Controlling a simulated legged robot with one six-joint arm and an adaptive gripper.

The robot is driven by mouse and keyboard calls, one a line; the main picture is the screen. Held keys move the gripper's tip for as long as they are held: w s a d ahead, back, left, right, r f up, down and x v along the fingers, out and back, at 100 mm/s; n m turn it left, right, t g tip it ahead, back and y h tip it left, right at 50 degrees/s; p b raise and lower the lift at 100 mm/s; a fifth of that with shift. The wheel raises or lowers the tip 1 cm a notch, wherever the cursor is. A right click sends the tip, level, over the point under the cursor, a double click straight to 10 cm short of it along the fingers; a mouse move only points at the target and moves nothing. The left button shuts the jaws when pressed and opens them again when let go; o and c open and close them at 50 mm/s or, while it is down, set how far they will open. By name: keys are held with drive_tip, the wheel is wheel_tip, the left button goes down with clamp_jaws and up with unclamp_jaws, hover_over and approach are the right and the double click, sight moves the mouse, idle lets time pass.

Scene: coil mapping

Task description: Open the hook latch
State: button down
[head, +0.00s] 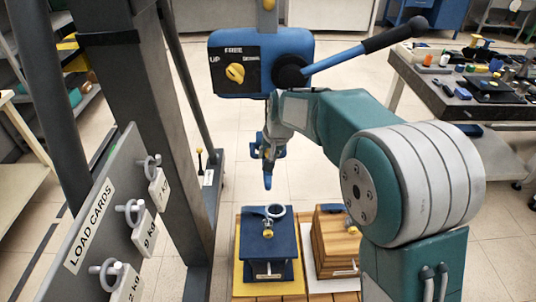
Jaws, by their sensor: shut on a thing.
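A blue hook (268,178) hangs below the blue hoist box, above the crates. The hook latch is too small to make out clearly and is partly covered by my gripper. My gripper (268,150) is at the upper part of the hook, at the end of my teal arm. It is shut on the hook latch. The fingertips are small and partly hidden, so the exact grip does not show.
The hoist box (232,70) carries a yellow knob and a long lever (365,50). Below stand a blue crate (268,245) with a ring on top and a wooden crate (330,240). A grey post and load-card board (110,215) stand left; a cluttered table (460,105) is right.

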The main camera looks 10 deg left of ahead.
drive_tip(key=shift+w+r, duration=0.35)
drive_tip(key=shift+w, duration=0.05)
drive_tip(key=shift+c, duration=2.1)
unclamp_jaws()
drive_tip(key=shift+w+a+f, duration=0.1)
drive_tip(key=shift+f, duration=0.1)
drive_tip(key=shift+r, duration=0.1)
drive_tip(key=v, duration=1.1)
drive_tip(key=shift+s+r, duration=0.2)
drive_tip(key=shift+r, duration=0.05)
